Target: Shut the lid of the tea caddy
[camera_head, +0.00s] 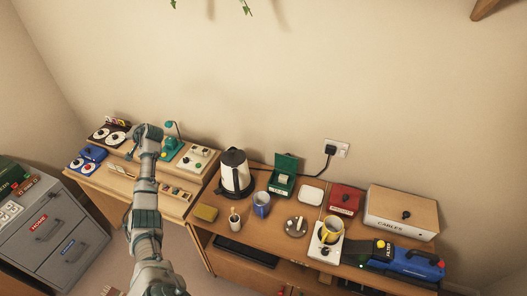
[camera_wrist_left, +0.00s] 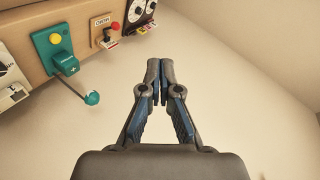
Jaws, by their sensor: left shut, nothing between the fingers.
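The tea caddy (camera_head: 281,184) is a small green box on the right-hand desk, between the kettle and a white square item. Its lid (camera_head: 287,164) stands open, raised at the back. My left arm rises over the gap between the desks, and its far end (camera_head: 148,134) is over the left-hand desk, well left of the caddy. My left gripper (camera_wrist_left: 160,70) shows in the left wrist view with its fingers together and nothing between them. The caddy is not in that view. My right gripper is not in view.
A white kettle (camera_head: 235,172) stands left of the caddy, and a blue mug (camera_head: 262,204) stands in front of it. A red box (camera_head: 345,200) and a cables box (camera_head: 402,209) are to the right. A teal device (camera_head: 172,149) is close to my left arm.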

